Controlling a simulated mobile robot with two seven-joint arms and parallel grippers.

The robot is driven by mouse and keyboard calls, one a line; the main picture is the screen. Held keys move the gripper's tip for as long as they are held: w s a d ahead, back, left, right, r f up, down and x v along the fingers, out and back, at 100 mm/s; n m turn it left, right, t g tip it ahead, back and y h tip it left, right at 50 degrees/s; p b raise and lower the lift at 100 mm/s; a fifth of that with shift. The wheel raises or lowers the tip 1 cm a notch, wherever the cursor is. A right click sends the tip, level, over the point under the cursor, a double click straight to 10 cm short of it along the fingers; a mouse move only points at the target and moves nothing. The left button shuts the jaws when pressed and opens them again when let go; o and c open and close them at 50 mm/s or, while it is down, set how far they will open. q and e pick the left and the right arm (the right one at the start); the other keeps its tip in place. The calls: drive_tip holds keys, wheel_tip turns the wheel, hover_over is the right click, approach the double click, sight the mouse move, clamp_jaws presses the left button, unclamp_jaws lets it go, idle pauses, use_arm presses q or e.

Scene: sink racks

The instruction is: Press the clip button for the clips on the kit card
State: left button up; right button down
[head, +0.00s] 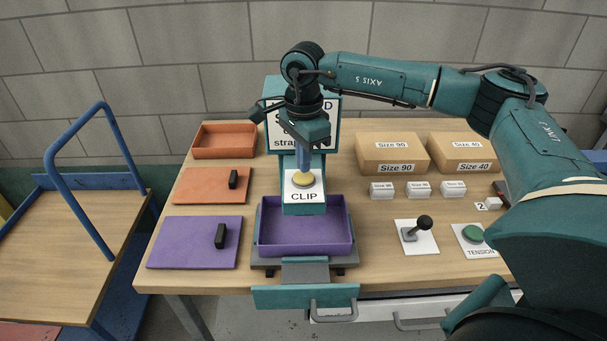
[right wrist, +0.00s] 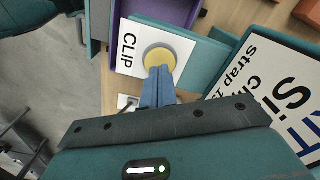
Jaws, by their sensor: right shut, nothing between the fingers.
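The yellow clip button (head: 302,181) sits on a white plate marked CLIP (head: 304,196), on a teal housing. In the right wrist view the button (right wrist: 161,57) is round with a grey ring. My right gripper (head: 305,171) is shut and empty, pointing down at the button. In the right wrist view its blue fingertips (right wrist: 158,70) overlap the button's near edge; I cannot tell whether they touch it. The kit card (head: 332,128) stands behind, mostly hidden by my right arm. In the right wrist view the card (right wrist: 265,85) shows cut-off words, including "Strap". My left gripper is not in view.
A purple tray (head: 350,245) sits below the clip housing. An orange bin (head: 225,141) and orange and purple panels (head: 170,242) lie left. Size 90 (head: 378,152) and Size 40 (head: 465,150) boxes, a black-knobbed lever (head: 424,222) and a green TENSION button (head: 473,234) are right.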

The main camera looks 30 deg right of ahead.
drive_tip(key=shift+f+b, duration=0.7)
drive_tip(key=shift+f, duration=0.35)
idle(0.5)
drive_tip(key=shift+r+p, duration=0.65)
drive_tip(key=shift+r, duration=0.35)
drive_tip(key=shift+f+b, duration=0.65)
drive_tip(key=shift+f, duration=0.3)
drive_tip(key=shift+r+p, duration=0.6)
drive_tip(key=shift+r, duration=0.35)
drive_tip(key=shift+f+b, duration=0.65)
drive_tip(key=shift+f, duration=0.3)
idle(0.5)
drive_tip(key=shift+r+p, duration=0.65)
drive_tip(key=shift+r, duration=0.3)
